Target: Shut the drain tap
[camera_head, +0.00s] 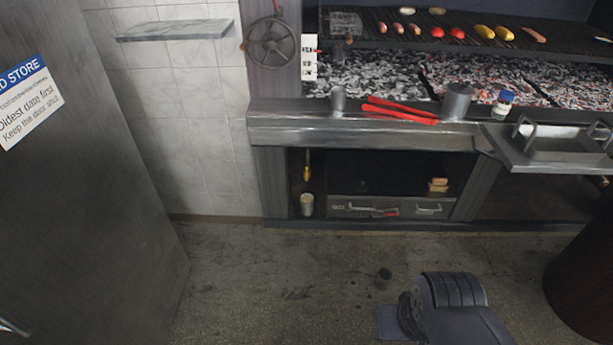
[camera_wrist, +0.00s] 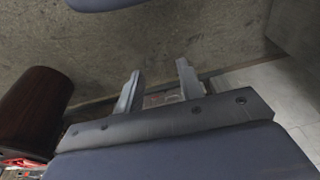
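A small yellow-handled fitting (camera_head: 307,172) hangs in the left part of the open bay under the grill counter. It looks like the drain tap, but it is too small to tell whether it is open or shut. A pale cup (camera_head: 307,204) stands below it. My gripper (camera_wrist: 160,82) is open and empty in the wrist view, its two fingers apart above the floor. The fitting cannot be made out in the wrist view. In the head view my dark arm is at the bottom right, away from the bay.
A steel counter (camera_head: 380,129) with red tongs (camera_head: 400,111) juts out above the bay. A steel cold-store door (camera_head: 80,200) stands at left and a dark brown barrel (camera_head: 585,270) at right. The floor between is mostly clear.

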